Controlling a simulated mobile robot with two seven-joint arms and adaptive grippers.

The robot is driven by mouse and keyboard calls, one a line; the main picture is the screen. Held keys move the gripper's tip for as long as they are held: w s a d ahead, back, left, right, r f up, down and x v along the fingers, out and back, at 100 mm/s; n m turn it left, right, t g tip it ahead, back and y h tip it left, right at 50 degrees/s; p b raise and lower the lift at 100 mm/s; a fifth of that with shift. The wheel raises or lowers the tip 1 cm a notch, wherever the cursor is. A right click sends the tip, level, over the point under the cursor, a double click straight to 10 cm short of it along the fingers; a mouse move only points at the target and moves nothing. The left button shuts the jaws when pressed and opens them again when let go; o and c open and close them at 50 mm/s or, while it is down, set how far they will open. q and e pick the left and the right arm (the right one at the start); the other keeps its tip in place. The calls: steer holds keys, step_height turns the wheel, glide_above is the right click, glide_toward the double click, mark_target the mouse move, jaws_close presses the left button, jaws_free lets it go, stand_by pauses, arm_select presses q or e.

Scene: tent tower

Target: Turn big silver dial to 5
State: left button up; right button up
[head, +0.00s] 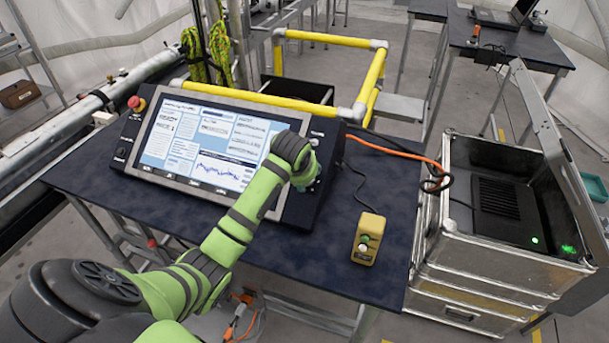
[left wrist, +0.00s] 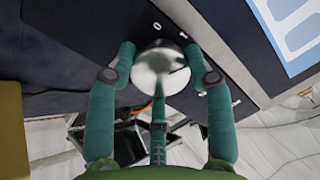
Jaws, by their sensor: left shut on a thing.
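The big silver dial (left wrist: 160,68) is on the dark face of the console (head: 325,130), and it shows in the left wrist view as a shiny round knob. My left gripper (left wrist: 158,65) has a teal finger on each side of the dial and is shut on it. White marks are printed on the panel around the dial, a "0" among them; the dial's pointer cannot be made out. In the head view my left arm and gripper (head: 305,172) reach over the console's right end and hide the dial. My right gripper is not in view.
The console screen (head: 205,140) is left of the gripper, with a red emergency button (head: 135,103) beyond it. A yellow box with a green button (head: 368,240) stands on the dark table (head: 340,290). An open metal case (head: 490,255) is at right. Yellow rails (head: 370,85) stand behind.

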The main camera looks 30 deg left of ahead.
arm_select(q)
steer(key=m, duration=0.4)
steer(key=shift+s+f+m, duration=0.1)
steer(key=shift+m, duration=0.2)
steer(key=m, duration=0.3)
steer(key=shift+m+t, duration=0.3)
steer(key=shift+m, duration=0.1)
steer(key=m, duration=1.1)
steer(key=shift+t, duration=0.3)
steer(key=m, duration=0.4)
steer(key=shift+m, duration=0.3)
steer(key=m, duration=0.4)
steer(key=shift+a+h, duration=0.1)
steer(key=shift+h, duration=0.3)
steer(key=shift+m, duration=1.9)
